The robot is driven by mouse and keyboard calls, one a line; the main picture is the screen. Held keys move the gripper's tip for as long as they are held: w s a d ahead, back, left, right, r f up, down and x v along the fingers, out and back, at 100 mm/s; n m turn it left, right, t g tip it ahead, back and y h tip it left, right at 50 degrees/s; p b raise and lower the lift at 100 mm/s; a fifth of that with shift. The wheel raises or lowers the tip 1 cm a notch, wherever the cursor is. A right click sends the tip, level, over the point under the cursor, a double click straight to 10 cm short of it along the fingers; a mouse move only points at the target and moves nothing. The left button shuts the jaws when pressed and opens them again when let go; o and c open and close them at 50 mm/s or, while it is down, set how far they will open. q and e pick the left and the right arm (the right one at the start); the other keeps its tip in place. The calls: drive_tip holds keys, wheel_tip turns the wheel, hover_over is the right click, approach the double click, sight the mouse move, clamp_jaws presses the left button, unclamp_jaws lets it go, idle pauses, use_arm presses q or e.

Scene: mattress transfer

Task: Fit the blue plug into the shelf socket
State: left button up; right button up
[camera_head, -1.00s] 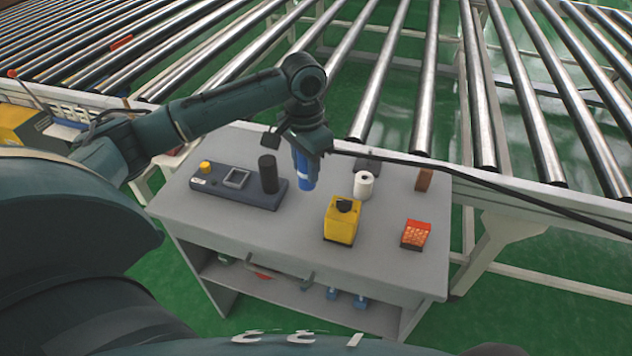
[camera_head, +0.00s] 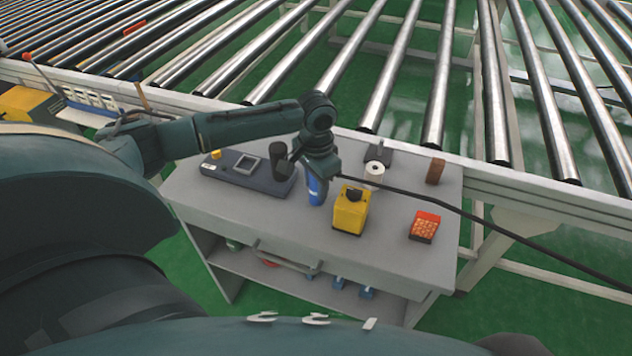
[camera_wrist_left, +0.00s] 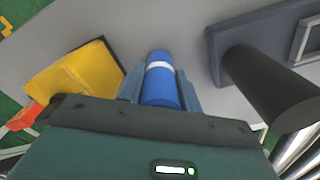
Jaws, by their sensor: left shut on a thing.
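My left gripper (camera_head: 314,180) is shut on a blue cylinder with a white band, which I take to be the blue plug (camera_head: 317,193). In the left wrist view the plug (camera_wrist_left: 160,85) sits between the two fingers. The plug is over the grey table, between the dark control box and the yellow box; whether it touches the tabletop I cannot tell. Small blue fittings (camera_head: 366,293) show on the lower shelf (camera_head: 300,286); I cannot tell whether one is the socket. My right gripper is not in view.
The control box (camera_head: 233,171) with a dark upright cylinder (camera_head: 280,160) stands left, the yellow box (camera_head: 350,210) right. A white roll (camera_head: 375,172), brown block (camera_head: 435,171) and orange-red box (camera_head: 425,226) are farther right. A black cable (camera_head: 450,206) crosses the table. Rollers run behind.

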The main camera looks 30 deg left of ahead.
use_arm(q)
drive_tip(key=o, duration=0.7)
drive_tip(key=shift+f, duration=0.1)
drive_tip(key=shift+c, duration=0.2)
drive_tip(key=o, duration=0.4)
